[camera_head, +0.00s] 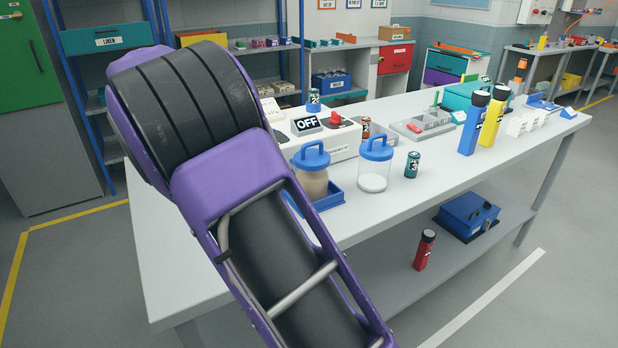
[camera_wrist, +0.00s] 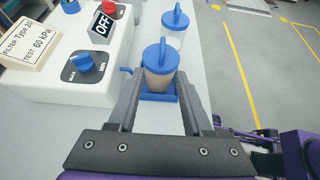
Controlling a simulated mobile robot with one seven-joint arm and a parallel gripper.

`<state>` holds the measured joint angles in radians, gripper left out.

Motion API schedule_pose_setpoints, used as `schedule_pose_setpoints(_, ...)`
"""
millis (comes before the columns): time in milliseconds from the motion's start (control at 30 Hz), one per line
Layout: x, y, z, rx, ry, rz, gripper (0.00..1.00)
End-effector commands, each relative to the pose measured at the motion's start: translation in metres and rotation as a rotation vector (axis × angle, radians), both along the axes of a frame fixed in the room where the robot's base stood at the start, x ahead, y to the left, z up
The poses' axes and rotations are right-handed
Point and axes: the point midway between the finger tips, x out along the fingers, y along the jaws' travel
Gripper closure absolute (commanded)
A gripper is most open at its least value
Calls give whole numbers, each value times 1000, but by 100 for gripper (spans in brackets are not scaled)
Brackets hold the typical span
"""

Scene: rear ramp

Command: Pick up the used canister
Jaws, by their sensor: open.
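The used canister (camera_head: 313,184), a clear jar with brown contents and a blue handled lid, stands upright in a blue tray (camera_head: 331,203) on the bench. It also shows in the wrist view (camera_wrist: 158,80), in line with the gap between my fingers. My gripper (camera_wrist: 160,88) is open and empty, its two fingers pointing towards the canister from either side of the view; I cannot tell whether they touch it. A second canister (camera_head: 373,174), clear with a little white at the bottom, stands to the right. My gripper is hidden in the head view.
A white machine with an OFF sign (camera_head: 306,125) stands just behind the canisters. A green battery (camera_head: 412,164), a grey tray (camera_head: 421,126) and blue and yellow flashlights (camera_head: 473,124) are further right.

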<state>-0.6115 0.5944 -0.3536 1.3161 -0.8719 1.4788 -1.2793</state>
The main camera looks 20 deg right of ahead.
Motion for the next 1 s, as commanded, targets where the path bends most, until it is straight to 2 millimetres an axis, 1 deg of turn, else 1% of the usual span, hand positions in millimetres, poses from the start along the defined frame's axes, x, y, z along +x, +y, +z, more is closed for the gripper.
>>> schedule_pose_setpoints(33, 1, -10, -7, 0, 0, -4, 50)
schedule_pose_setpoints(100, 4, -24, -14, -1, -1, -5, 50)
schedule_pose_setpoints(300, 11, -62, -35, 0, -3, -4, 50)
schedule_pose_setpoints(400, 14, -77, -43, 1, -2, -4, 50)
schedule_pose_setpoints(500, 16, -87, -48, 2, -3, -2, 50)
schedule_pose_setpoints(667, 17, -95, -51, 2, -3, -2, 50)
schedule_pose_setpoints(767, 17, -106, -56, 2, -4, -3, 50)
schedule_pose_setpoints(900, 18, -127, -63, 2, -5, -4, 50)
schedule_pose_setpoints(1000, 20, -137, -68, 2, -4, -3, 50)
